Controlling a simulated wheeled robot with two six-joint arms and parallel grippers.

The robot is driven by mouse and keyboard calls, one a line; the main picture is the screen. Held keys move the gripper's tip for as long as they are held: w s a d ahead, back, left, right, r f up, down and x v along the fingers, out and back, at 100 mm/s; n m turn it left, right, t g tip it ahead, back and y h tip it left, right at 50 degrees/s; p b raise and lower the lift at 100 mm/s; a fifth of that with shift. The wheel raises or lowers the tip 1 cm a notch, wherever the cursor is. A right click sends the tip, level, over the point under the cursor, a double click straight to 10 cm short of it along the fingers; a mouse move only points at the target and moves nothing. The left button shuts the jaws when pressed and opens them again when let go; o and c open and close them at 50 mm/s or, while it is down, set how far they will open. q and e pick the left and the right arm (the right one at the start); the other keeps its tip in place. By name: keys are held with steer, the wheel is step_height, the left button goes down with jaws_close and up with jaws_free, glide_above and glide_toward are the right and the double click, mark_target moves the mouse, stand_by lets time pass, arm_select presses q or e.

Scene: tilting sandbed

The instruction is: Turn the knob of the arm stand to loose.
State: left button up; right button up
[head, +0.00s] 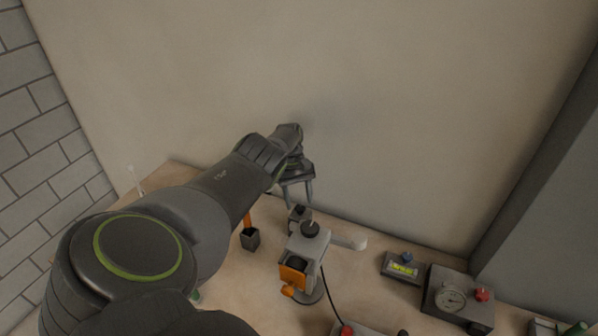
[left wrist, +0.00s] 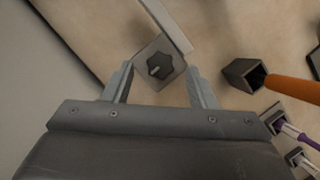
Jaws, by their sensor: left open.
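A dark lobed knob (left wrist: 160,66) with a pale pointer mark sits on a grey block (left wrist: 146,82) in the left wrist view. I cannot tell the height left above the knob. My right gripper is not in view.
A dark square cup with an orange handle (left wrist: 242,75) stands beside the knob; the cup (head: 250,239) is left of the stand. An orange part (head: 293,274) is on the stand's front. A gauge box (head: 452,300) and a small display box (head: 402,268) are at right. A wall rises behind.

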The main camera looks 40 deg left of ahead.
arm_select(q)
steer(key=b+v, duration=0.1)
steer(key=v, duration=1)
steer(key=shift+b, duration=0.35)
steer(key=shift+f, duration=0.1)
